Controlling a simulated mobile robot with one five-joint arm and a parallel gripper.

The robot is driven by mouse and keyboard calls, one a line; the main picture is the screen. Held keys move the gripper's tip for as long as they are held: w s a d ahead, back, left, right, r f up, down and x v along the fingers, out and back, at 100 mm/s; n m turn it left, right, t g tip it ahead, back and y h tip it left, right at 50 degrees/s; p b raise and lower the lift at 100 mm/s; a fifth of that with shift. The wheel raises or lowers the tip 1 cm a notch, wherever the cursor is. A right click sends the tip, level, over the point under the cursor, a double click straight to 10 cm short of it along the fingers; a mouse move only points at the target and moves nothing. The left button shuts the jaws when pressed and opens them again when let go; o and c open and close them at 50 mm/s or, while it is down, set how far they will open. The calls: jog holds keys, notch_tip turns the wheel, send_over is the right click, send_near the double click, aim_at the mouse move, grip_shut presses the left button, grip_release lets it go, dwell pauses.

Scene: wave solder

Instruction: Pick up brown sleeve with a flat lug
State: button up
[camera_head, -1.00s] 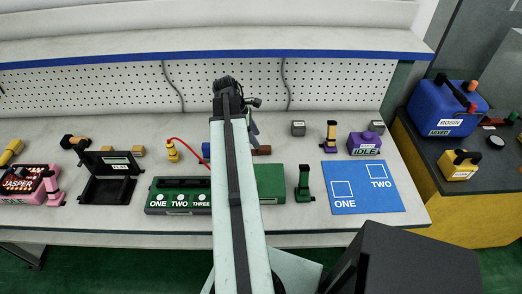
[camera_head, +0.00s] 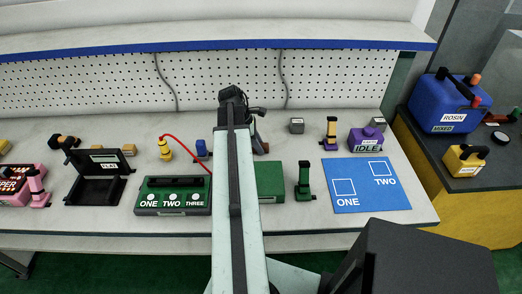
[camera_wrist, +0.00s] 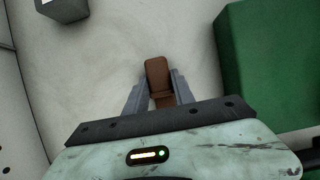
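The brown sleeve (camera_wrist: 157,75) lies between the two fingers of my gripper (camera_wrist: 160,88) in the wrist view. Its broad end extends past the fingertips, and a narrower brown part runs back toward the palm. The fingers stand apart on either side of it, with little room left; I see no clear grip on it. In the head view part of the brown sleeve (camera_head: 262,146) shows just right of my arm, on the bench. My arm hides the rest of it and most of the gripper.
A green block (camera_head: 271,180) stands close on the right, also in the wrist view (camera_wrist: 275,65). A small grey block (camera_wrist: 62,8) is at the wrist view's upper left. A green three-slot fixture (camera_head: 173,211) and blue object (camera_head: 202,150) are left; a blue mat (camera_head: 366,199) is right.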

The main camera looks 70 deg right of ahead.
grip_shut()
notch_tip(320, 180, up, 10)
jog(key=p, duration=1)
